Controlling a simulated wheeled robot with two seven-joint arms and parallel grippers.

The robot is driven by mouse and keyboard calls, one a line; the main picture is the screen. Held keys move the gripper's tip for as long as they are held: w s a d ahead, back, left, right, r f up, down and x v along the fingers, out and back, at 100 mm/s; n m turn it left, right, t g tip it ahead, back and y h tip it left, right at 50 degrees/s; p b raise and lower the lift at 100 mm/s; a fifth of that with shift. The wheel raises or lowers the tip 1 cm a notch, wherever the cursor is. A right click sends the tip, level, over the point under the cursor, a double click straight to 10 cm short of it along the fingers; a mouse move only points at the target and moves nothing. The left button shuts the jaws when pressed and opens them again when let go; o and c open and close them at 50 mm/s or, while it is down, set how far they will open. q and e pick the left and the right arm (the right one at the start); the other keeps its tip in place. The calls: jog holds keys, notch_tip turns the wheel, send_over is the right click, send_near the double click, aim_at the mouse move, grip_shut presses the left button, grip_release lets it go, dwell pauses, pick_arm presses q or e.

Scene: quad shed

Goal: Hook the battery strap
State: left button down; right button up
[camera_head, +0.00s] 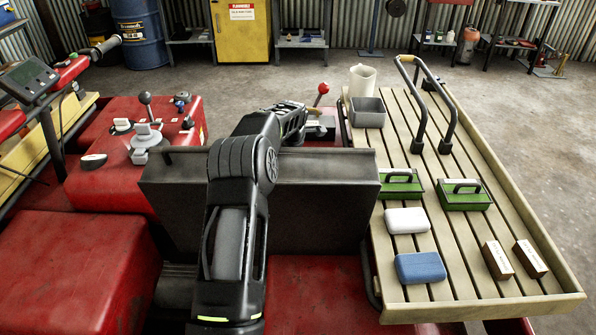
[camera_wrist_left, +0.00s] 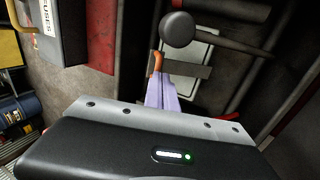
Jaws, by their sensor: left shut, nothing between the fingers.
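My left gripper (camera_wrist_left: 158,76) shows in the left wrist view as two pale lavender fingers pressed together, with nothing between them. A small curved orange piece (camera_wrist_left: 156,61) is right at the fingertips; I cannot tell whether it is the strap's end or whether they touch. Behind it, a pale rectangular block (camera_wrist_left: 194,52) has a dark band (camera_wrist_left: 186,69) across it, which may be the battery and its strap. In the head view my left arm reaches forward over the grey box, and its fingers are hidden. My right gripper is not in view.
A black ball knob (camera_wrist_left: 176,29) on a rod is close beyond the fingertips. A red-knobbed lever (camera_head: 322,88) stands near my left wrist. A slatted rack (camera_head: 452,262) at right holds green cases (camera_head: 464,199), a bin (camera_head: 367,112) and blocks. A dark grey box (camera_head: 322,190) is below my arm.

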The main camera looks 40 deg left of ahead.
pick_arm(q)
jog(key=shift+w+d+r, duration=0.1)
jog(key=shift+r, duration=0.05)
jog(key=shift+d+r, duration=0.3)
jog(key=shift+d, duration=0.05)
jog(key=shift+a, duration=0.15)
jog(key=b+v, duration=0.1)
jog(key=v, duration=0.7)
jog(key=shift+f, duration=0.15)
jog(key=shift+s+d, duration=0.2)
